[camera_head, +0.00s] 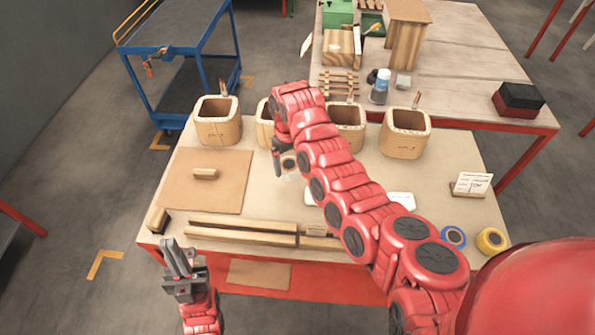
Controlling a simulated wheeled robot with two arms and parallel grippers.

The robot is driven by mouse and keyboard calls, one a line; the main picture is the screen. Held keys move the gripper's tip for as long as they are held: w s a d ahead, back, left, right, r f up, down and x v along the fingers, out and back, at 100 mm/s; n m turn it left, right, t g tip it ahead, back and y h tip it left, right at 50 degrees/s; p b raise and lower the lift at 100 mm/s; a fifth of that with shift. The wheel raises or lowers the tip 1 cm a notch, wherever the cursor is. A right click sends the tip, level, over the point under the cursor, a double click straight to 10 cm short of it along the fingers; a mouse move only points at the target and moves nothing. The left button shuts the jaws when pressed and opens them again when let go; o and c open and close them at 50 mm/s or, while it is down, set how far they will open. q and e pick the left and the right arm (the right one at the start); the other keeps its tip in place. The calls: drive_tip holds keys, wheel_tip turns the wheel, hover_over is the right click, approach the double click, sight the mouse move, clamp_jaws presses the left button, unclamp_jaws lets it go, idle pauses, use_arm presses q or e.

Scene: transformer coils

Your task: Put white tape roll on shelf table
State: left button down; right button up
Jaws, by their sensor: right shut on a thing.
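My right arm reaches from the lower right across the near table (345,180). Its gripper (281,162) points down near the table's middle and is shut on the white tape roll (289,163), a small pale ring with a brown core. The arm and fingers hide part of the roll, and its height above the tabletop is hard to tell. My left gripper (181,255) is empty at the table's front left edge, its two fingers up and apart. Which piece is the shelf table is unclear; a large wooden table (455,70) stands behind and a blue shelf cart (188,45) at the back left.
Several wooden coil boxes (218,122) line the near table's back. A brown board (190,192) lies left and wooden bars (240,225) lie in front. A blue tape roll (453,237) and a yellow one (491,240) sit at the right, near a card (471,186).

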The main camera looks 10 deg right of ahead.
sight(289, 172)
wheel_tip(289, 172, down, 4)
drive_tip(key=shift+f+p, duration=0.25)
drive_tip(key=shift+p, duration=0.25)
drive_tip(key=shift+f, duration=0.3)
drive_tip(key=shift+f, duration=0.2)
drive_tip(key=o, duration=1.2)
drive_tip(key=shift+r, duration=0.1)
